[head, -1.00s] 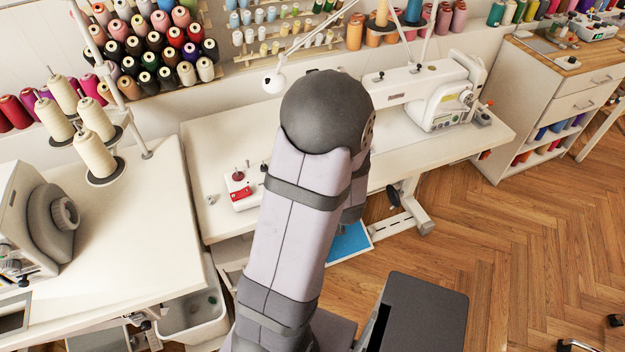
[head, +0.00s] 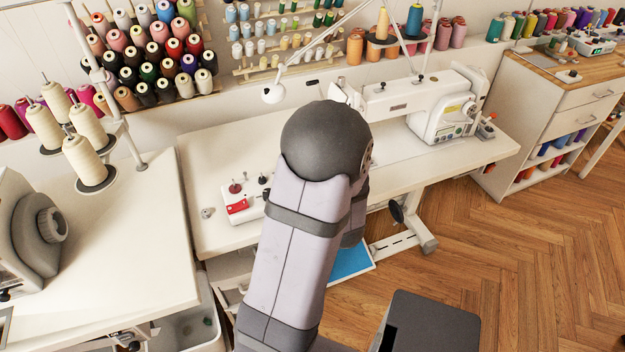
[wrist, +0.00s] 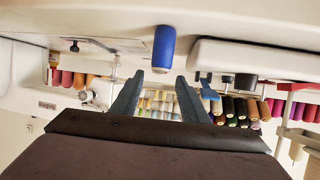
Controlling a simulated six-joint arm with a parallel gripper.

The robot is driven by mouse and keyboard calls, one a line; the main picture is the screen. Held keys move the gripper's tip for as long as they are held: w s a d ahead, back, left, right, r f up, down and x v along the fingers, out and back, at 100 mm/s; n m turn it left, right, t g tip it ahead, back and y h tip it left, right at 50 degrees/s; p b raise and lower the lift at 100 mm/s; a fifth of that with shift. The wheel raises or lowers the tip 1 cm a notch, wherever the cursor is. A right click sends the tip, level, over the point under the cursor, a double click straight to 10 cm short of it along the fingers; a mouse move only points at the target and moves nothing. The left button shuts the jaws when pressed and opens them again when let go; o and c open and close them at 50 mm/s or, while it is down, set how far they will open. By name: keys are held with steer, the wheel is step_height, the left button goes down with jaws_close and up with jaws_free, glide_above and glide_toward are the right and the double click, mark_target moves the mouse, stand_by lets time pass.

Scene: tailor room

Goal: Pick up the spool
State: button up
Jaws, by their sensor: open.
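A blue spool (wrist: 164,48) shows in the wrist view, which looks upside down. It sits on the pale surface just beyond the fingertips, near the middle between them. My gripper (wrist: 160,82) is open, with its two dark fingers apart and nothing between them. Whether the fingertips reach beside the spool is hard to tell; they appear short of it. In the head view my arm covers the gripper, and I cannot make out this spool there.
A white sewing machine (head: 440,118) stands at the right of the white table (head: 210,235). A small device with a red patch (head: 237,207) lies left of my arm. Racks of coloured thread (head: 150,60) line the wall. Cream cones (head: 84,158) stand at the left.

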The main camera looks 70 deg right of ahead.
steer(key=shift+s+x, duration=0.2)
steer(key=shift+x, duration=2.4)
steer(key=shift+f, duration=0.2)
jaws_close()
